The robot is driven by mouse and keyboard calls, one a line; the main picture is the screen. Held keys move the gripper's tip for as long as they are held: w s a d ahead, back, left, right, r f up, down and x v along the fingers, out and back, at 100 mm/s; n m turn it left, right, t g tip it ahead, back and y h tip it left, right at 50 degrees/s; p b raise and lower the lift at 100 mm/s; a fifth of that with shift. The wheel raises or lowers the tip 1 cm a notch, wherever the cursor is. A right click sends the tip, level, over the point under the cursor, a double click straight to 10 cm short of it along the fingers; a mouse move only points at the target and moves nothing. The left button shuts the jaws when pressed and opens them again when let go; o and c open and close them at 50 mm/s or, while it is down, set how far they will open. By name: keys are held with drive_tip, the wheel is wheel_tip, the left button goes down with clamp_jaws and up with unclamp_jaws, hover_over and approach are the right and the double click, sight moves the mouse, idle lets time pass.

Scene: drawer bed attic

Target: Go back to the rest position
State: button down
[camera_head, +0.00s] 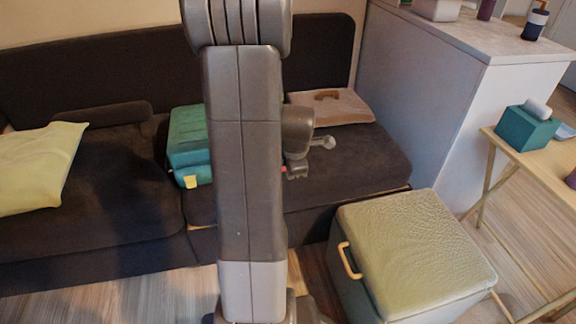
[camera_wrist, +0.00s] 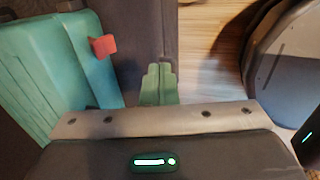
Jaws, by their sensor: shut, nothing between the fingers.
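My gripper (camera_wrist: 158,78) shows in the wrist view with its two greenish fingers together and nothing between them. It points down over the dark sofa seat, just right of a teal case (camera_wrist: 60,70) with a red tab. A gap shows between the fingers and the case. In the head view my arm stands upright across the middle and hides much of the scene behind it. Part of my wrist shows at its right side, but the fingertips cannot be made out clearly there. The teal case (camera_head: 188,140) rests on the sofa, partly behind my arm, with a yellow tag in front.
The dark sofa (camera_head: 120,195) spans the back, with a pale yellow cushion (camera_head: 35,170) at left and a pinkish folded item (camera_head: 338,106) at right. A storage box (camera_head: 415,245) with a padded lid stands front right. A white counter (camera_head: 440,110) and small wooden table (camera_head: 545,165) lie beyond.

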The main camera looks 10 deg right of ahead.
drive_tip(key=shift+s+r, duration=0.35)
drive_tip(key=shift+s, duration=0.2)
drive_tip(key=shift+w+f, duration=0.1)
